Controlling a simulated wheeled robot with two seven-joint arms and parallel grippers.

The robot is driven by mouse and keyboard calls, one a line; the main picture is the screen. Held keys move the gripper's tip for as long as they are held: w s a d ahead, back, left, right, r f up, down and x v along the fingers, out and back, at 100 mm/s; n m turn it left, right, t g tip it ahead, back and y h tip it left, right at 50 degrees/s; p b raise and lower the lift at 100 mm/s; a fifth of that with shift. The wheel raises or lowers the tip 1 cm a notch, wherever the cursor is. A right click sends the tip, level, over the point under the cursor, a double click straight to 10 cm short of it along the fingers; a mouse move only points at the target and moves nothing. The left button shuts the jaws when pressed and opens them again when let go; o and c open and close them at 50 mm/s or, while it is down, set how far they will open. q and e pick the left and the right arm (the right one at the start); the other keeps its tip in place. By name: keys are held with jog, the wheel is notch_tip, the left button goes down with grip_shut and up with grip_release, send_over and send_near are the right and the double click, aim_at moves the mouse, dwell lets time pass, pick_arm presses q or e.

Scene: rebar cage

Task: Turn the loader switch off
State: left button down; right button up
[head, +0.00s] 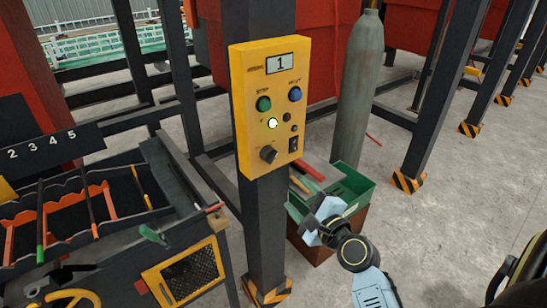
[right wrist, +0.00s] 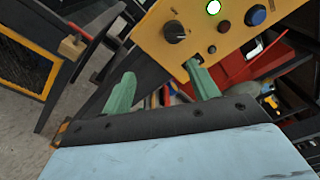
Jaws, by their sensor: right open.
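The yellow control box (head: 268,105) is fixed to a dark upright post. It has a display reading 1, a green button, a blue button, a lit lamp (head: 272,123), a black knob (head: 268,154) and a black rocker switch (head: 293,144) at lower right. No readable label shows which one is the loader switch. My right gripper (head: 324,214) is open and empty, below and right of the box. In the right wrist view its green fingertips (right wrist: 162,88) are apart, with the knob (right wrist: 173,32) beyond them. The rocker is not clear there. My left gripper is out of view.
A green bin (head: 350,190) on a brown box stands behind my right gripper. A grey gas cylinder (head: 360,90) stands right of the control box. A black rack with numbered slots (head: 42,145) fills the left. Clear floor (head: 460,200) lies to the right.

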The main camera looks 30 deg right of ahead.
aim_at(273, 159)
jog(key=shift+m+t, duration=0.3)
jog(key=shift+m, duration=0.1)
jog(key=w+r, duration=0.1)
jog(key=w, duration=0.7)
jog(key=w+r+p, duration=0.1)
jog(key=w, duration=0.4)
jog(key=shift+d+r, duration=0.3)
jog(key=shift+d, duration=0.1)
jog(key=shift+c, duration=0.4)
jog(key=c, duration=0.9)
jog(key=shift+o, duration=0.2)
jog(key=shift+f, duration=0.1)
